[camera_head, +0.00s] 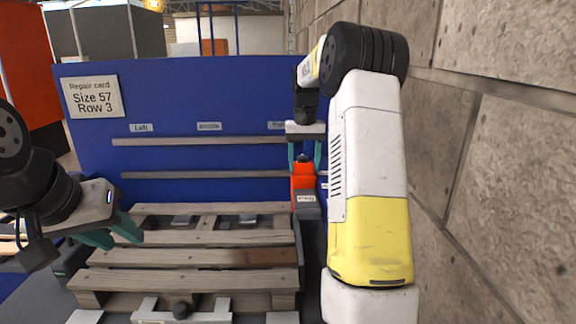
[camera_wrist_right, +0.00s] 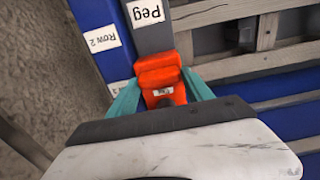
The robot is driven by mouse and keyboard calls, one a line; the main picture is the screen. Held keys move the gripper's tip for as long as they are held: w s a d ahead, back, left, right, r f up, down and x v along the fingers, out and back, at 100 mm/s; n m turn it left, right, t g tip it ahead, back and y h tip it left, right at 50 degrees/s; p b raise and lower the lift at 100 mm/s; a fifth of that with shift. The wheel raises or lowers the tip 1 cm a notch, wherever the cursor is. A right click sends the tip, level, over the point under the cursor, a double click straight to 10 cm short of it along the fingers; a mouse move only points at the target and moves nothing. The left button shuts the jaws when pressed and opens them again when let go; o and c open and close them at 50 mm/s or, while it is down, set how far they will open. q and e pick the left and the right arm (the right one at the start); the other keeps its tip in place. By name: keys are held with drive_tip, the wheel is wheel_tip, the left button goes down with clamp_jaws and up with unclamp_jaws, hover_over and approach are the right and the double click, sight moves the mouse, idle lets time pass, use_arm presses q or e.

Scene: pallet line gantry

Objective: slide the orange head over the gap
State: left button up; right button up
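The orange head (camera_head: 303,184) is at the right edge of the pallet, by a grey block with a small unreadable label (camera_head: 307,200). In the right wrist view the orange head (camera_wrist_right: 160,72) lies at the end of a grey bar marked "Peg" (camera_wrist_right: 148,25). My right gripper (camera_head: 304,160) points down at the head, one teal fingertip at each side; whether they press on it is unclear. It also shows in the right wrist view (camera_wrist_right: 162,78). My left gripper (camera_head: 118,236) is open and empty over the pallet's left side. The wooden pallet (camera_head: 195,257) has gaps between its boards.
A blue panel (camera_head: 215,95) with two grey rails stands behind the pallet. Its repair card (camera_head: 92,97) reads "Size 57 Row 3". A "Row 2" label (camera_wrist_right: 102,39) shows in the right wrist view. A block wall (camera_head: 500,170) stands close on the right.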

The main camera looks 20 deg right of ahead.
drive_tip(key=shift+o, duration=1.4)
wheel_tip(320, 180, up, 8)
drive_tip(key=shift+f, duration=0.15)
drive_tip(key=shift+s, duration=0.1)
